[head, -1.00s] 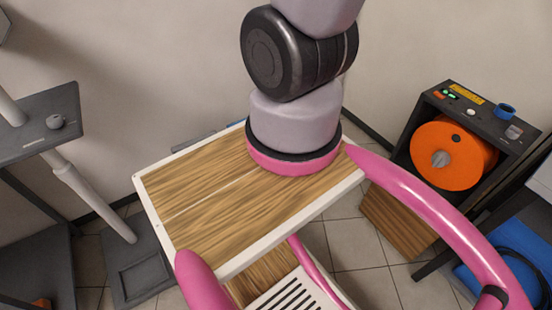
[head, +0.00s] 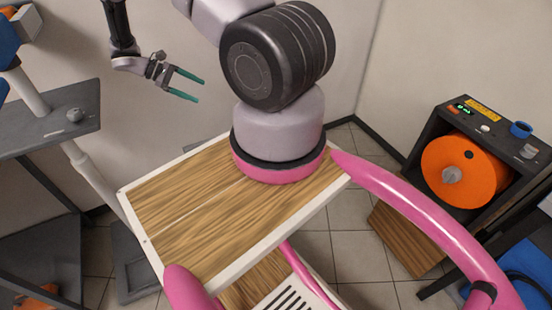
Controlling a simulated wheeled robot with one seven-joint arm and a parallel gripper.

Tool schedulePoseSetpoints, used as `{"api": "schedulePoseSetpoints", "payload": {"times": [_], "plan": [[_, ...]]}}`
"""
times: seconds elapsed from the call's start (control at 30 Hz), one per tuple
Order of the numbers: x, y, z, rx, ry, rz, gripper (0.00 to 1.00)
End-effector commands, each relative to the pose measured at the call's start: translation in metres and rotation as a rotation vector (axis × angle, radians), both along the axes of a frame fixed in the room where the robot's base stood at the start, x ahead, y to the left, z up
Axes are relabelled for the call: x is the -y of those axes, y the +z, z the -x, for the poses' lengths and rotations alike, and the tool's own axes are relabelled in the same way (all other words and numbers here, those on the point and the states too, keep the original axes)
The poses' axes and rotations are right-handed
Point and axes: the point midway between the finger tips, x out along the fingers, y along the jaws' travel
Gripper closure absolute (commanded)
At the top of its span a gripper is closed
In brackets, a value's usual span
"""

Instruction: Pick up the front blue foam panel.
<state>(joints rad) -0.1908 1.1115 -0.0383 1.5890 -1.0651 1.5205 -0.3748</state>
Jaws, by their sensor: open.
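I cannot make out a panel that is clearly the front blue foam panel. A blue piece (head: 7,42) is cut off by the left edge, and it may be foam. A flat blue thing (head: 522,272) lies at the lower right, partly behind my pink rail; I cannot tell if it is a foam panel. My gripper (head: 199,91) hangs at the upper left in front of the bare wall. Its two teal fingers are apart with nothing between them. It is to the right of the left blue piece, touching nothing.
A grey stand with a shelf (head: 45,125) and a small knob-like object (head: 75,115) is at the left. A dark cabinet with an orange reel (head: 462,165) stands at the right, with a blue ring (head: 520,129) on top. Tiled floor shows between.

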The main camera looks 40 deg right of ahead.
Motion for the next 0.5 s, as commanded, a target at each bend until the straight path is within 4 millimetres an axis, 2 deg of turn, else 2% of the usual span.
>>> {"api": "schedulePoseSetpoints", "payload": {"times": [0.03, 0.1, 0.27, 0.4, 0.5], "plan": [[0.004, -0.033, 0.006, -0.06, 0.037, 0.032, 0.15], [0.01, -0.07, 0.015, -0.129, 0.085, 0.076, 0.15], [0.027, -0.152, 0.044, -0.286, 0.202, 0.174, 0.15], [0.043, -0.22, 0.081, -0.415, 0.306, 0.256, 0.15], [0.055, -0.26, 0.11, -0.496, 0.375, 0.307, 0.15]]}}
